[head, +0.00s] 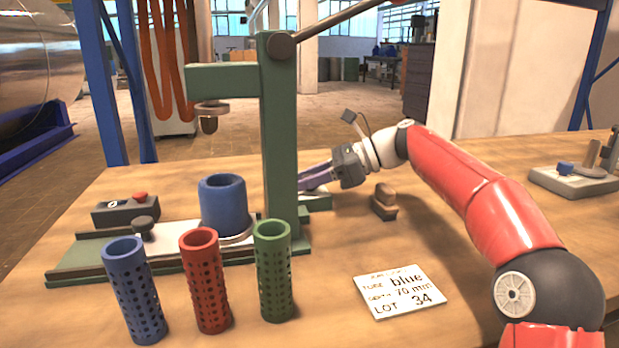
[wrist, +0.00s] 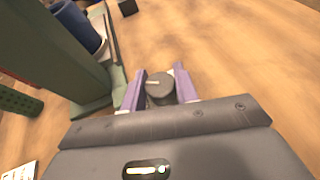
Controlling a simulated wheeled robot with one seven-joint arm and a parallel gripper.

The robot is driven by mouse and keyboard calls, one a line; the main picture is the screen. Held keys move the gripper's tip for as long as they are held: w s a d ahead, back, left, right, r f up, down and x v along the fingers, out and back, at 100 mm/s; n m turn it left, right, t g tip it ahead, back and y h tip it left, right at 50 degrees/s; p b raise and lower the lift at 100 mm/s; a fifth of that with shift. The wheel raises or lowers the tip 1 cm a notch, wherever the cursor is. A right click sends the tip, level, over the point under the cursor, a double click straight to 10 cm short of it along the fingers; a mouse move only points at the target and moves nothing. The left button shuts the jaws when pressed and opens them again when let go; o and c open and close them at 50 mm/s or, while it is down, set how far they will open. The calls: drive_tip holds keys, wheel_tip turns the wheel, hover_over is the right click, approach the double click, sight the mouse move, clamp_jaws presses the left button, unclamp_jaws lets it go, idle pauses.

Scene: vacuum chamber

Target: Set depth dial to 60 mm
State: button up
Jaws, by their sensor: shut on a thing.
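The depth dial (wrist: 160,92) is a dark grey round knob with a light pointer line on its top, seen in the wrist view. My gripper (wrist: 158,84) has its two purple fingers on either side of the knob, shut on it. In the head view my gripper (head: 316,178) reaches in from the right, just behind the green press column (head: 280,130), and the dial is hidden there. No scale marks or numbers around the dial are readable. A white card (head: 400,291) reads "blue", "70 mm" and "LOT 34".
A blue cup-like holder (head: 223,205) stands on the press base. Blue (head: 137,300), red (head: 206,285) and green (head: 273,275) perforated tubes stand in front.

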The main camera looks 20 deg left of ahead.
idle(0.4)
drive_tip(key=o, duration=1)
drive_tip(key=v, duration=0.7)
drive_tip(key=shift+w+d+r, duration=0.1)
drive_tip(key=shift+w+d, duration=0.1)
drive_tip(key=shift+d, duration=0.15)
